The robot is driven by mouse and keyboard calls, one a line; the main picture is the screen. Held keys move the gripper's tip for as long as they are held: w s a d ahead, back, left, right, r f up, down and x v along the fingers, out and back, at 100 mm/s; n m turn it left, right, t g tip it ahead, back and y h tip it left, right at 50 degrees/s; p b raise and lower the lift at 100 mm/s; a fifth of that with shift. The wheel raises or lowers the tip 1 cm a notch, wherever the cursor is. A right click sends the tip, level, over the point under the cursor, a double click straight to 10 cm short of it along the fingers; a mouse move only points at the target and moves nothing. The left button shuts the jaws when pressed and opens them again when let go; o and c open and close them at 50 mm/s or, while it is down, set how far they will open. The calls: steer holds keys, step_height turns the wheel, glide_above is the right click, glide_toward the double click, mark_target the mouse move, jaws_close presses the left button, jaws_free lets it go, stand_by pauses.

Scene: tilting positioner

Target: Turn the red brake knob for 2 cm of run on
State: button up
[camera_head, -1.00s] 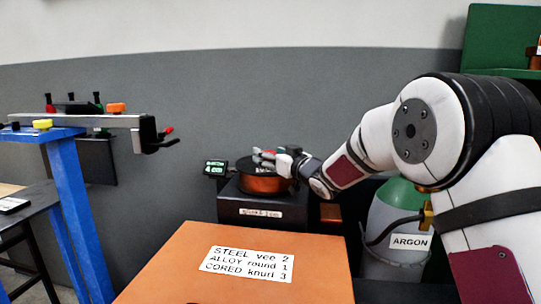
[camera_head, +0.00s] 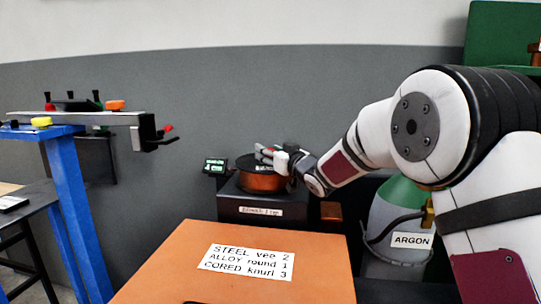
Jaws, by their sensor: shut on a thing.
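My gripper (camera_head: 268,155) is at the top of a copper-coloured wire spool (camera_head: 262,182) with a dark upper flange. The spool sits on a black box with a white label (camera_head: 260,211). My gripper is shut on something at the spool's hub. A little red shows at the fingertips, which fits the red brake knob, but the knob is too small and covered to make out clearly. A small dark display with green marks (camera_head: 215,167) stands just left of the spool; its reading is too small to tell.
An orange top (camera_head: 190,270) with a card (camera_head: 246,262) reading STEEL vee 2, ALLOY round 1, CORED knurl 3 lies in front. A green-topped ARGON cylinder (camera_head: 400,205) stands under my arm. A blue stand (camera_head: 75,200) with a clamp bar is at left.

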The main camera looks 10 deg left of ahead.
steer(key=shift+a+f+b, duration=0.1)
steer(key=shift+b, duration=0.3)
steer(key=m+h+b, duration=0.1)
steer(key=m+t+h+b, duration=0.1)
steer(key=shift+s+a+t+h+b, duration=0.15)
steer(key=shift+a+t+h+b, duration=0.05)
steer(key=shift+t+h+b, duration=0.15)
steer(key=shift+s+a+m+t+h, duration=0.1)
steer(key=shift+m+t+h, duration=0.6)
steer(key=shift+h, duration=0.55)
steer(key=shift+a+r+m+h+p, duration=0.1)
steer(key=shift+r+m+h+p, duration=0.2)
steer(key=shift+m+h+p, duration=0.85)
steer(key=m+h+p, duration=0.2)
steer(key=h+p, duration=0.2)
steer(key=p, duration=0.2)
steer(key=shift+t, duration=0.35)
steer(key=shift+a+m+h+p, duration=0.15)
steer(key=shift+m+h+p, duration=0.7)
steer(key=shift+h+p, duration=0.35)
steer(key=shift+f+m+h+p, duration=0.15)
steer(key=shift+m+h+p, duration=0.25)
steer(key=shift+m+h, duration=0.35)
steer(key=shift+m+g+h, duration=0.25)
steer(key=shift+g+h, duration=0.25)
steer(key=shift+h, duration=0.2)
steer(key=o, duration=1.1)
